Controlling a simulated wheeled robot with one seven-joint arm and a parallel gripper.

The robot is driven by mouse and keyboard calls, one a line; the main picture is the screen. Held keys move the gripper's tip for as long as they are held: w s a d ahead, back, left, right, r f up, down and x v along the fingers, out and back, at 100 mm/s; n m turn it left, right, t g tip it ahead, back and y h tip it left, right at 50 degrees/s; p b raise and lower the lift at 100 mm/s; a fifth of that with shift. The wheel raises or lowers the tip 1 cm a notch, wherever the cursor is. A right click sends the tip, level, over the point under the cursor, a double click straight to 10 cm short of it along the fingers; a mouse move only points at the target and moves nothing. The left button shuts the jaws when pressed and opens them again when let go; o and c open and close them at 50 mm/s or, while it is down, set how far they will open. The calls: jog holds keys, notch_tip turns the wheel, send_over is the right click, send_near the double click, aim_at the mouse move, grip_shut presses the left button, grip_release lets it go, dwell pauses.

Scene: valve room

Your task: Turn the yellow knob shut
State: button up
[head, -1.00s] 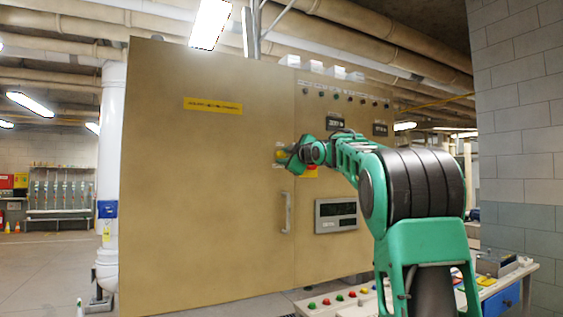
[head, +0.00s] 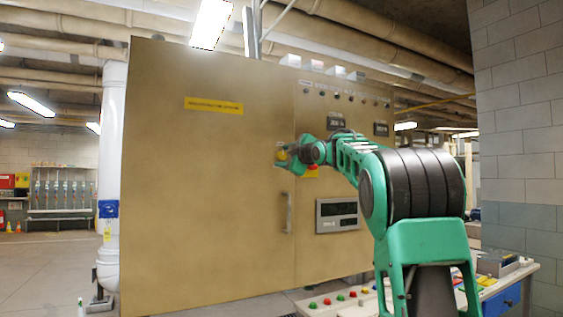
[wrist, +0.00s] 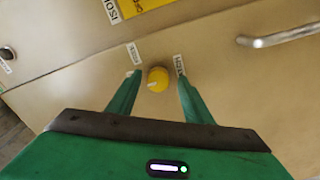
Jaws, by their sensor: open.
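The yellow knob (wrist: 157,79) is on the tan cabinet face in the wrist view, with a pale line across it. My gripper (wrist: 158,82) is open, with one green finger to the left of the knob and one to the right. Gaps show between knob and fingers, and I cannot tell how far the fingertips reach along its depth. In the head view the knob (head: 281,154) is a small yellow patch at my gripper (head: 280,158), partly hidden by it. Small white labels flank the knob in the wrist view; their text is hard to read.
A metal handle (wrist: 295,35) is at the upper right of the wrist view. In the head view, a red button (head: 313,167) on a yellow plate is close to my wrist. A display panel (head: 337,214) sits lower on the tan cabinet (head: 200,200).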

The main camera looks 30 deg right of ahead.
jog(key=s+a, duration=0.1)
jog(key=s, duration=0.9)
jog(key=shift+s+f, duration=0.2)
jog(key=shift+s, duration=0.1)
